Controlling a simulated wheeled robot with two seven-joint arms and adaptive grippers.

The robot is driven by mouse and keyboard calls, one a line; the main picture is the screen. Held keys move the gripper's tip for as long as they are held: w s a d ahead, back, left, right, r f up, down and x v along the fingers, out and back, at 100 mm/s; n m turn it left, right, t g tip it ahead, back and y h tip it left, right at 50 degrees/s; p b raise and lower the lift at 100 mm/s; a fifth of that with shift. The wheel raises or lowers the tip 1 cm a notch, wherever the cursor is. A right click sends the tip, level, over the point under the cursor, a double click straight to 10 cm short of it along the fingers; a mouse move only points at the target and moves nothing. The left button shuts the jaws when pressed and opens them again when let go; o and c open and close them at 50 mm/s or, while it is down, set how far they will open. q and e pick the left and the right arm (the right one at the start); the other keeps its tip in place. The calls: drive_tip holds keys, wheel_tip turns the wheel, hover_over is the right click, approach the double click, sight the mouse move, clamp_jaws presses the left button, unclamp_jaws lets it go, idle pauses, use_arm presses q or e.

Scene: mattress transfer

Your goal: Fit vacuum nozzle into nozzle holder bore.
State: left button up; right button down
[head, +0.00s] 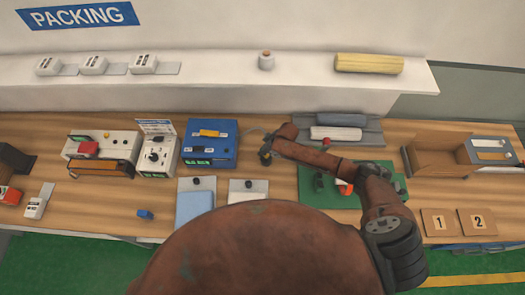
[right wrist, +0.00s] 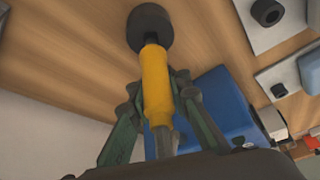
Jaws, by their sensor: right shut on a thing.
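My right gripper (head: 266,153) is over the table, just right of the blue box. In the right wrist view its green fingers (right wrist: 156,95) are shut around the yellow body of the vacuum nozzle (right wrist: 155,75). The nozzle's wide black end (right wrist: 149,27) points away from the gripper, over the wooden tabletop; I cannot tell whether it touches the wood. In the head view the nozzle is too small and dark to make out clearly. I cannot pick out the nozzle holder or its bore with certainty. My left gripper is not in view.
The blue box (head: 223,150) is close beside the gripper. Two plates with black knobs, one light blue (head: 194,206) and one white (head: 238,199), lie in front. A green mat (head: 318,198) and a grey tray (head: 370,138) are right. Bare wood (head: 165,190) shows left of the plates.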

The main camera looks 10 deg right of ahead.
drive_tip(key=shift+f+b, duration=0.9)
drive_tip(key=shift+f, duration=0.65)
idle(1.1)
drive_tip(key=c, duration=1.7)
unclamp_jaws()
drive_tip(key=v, duration=1.2)
drive_tip(key=shift+f, duration=0.1)
